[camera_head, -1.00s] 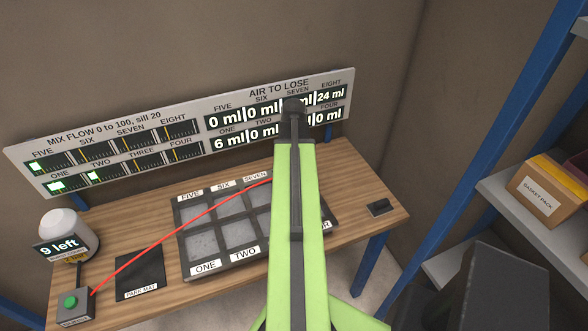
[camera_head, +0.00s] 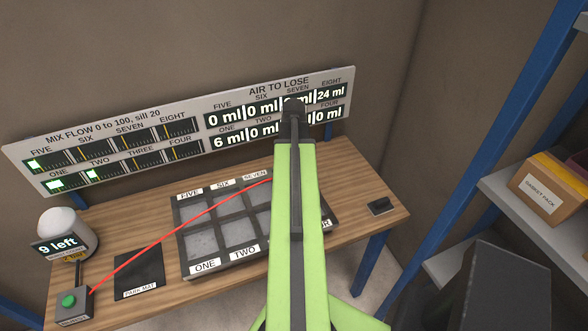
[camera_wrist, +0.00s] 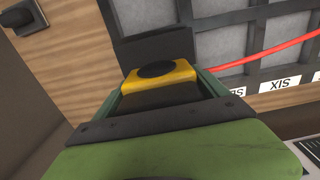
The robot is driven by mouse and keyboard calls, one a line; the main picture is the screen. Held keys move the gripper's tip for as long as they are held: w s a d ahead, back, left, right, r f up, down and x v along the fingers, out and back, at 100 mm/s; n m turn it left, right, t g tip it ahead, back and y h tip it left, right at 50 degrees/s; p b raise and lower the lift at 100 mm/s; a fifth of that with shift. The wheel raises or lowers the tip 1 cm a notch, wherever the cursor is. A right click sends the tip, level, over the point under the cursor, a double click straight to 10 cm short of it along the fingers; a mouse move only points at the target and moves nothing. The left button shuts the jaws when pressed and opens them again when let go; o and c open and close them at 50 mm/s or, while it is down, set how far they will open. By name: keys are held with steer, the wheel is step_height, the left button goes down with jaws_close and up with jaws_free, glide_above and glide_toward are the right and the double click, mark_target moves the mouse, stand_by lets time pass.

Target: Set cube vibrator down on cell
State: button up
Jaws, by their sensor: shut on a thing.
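The cube vibrator (camera_wrist: 160,75) shows in the wrist view as a yellow block with a black round spot. It sits between the green jaws of my gripper (camera_wrist: 160,88), which is shut on it. A red cable (camera_head: 190,222) runs from the switch box across the tray and passes behind my arm. The cell tray (camera_head: 186,262) is a dark frame of square grey cells on the wooden bench. Labels FIVE, SIX, SEVEN, ONE and TWO show. My arm hides its right-hand cells, my gripper and the vibrator in the head view. Contact between vibrator and tray cannot be told.
A display board (camera_head: 190,135) stands behind the bench. A small black block (camera_head: 381,206) lies at right, beside shelving with cartons (camera_head: 548,196).

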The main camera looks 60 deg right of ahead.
steer(key=shift+f+b, duration=0.75)
steer(key=shift+f, duration=0.05)
steer(key=o, duration=2)
steer(key=shift+c, duration=0.2)
steer(key=shift+r, duration=0.1)
step_height(320, 180, up, 17)
steer(key=p, duration=1.7)
steer(key=shift+r+p, duration=0.2)
steer(key=shift+p, duration=0.1)
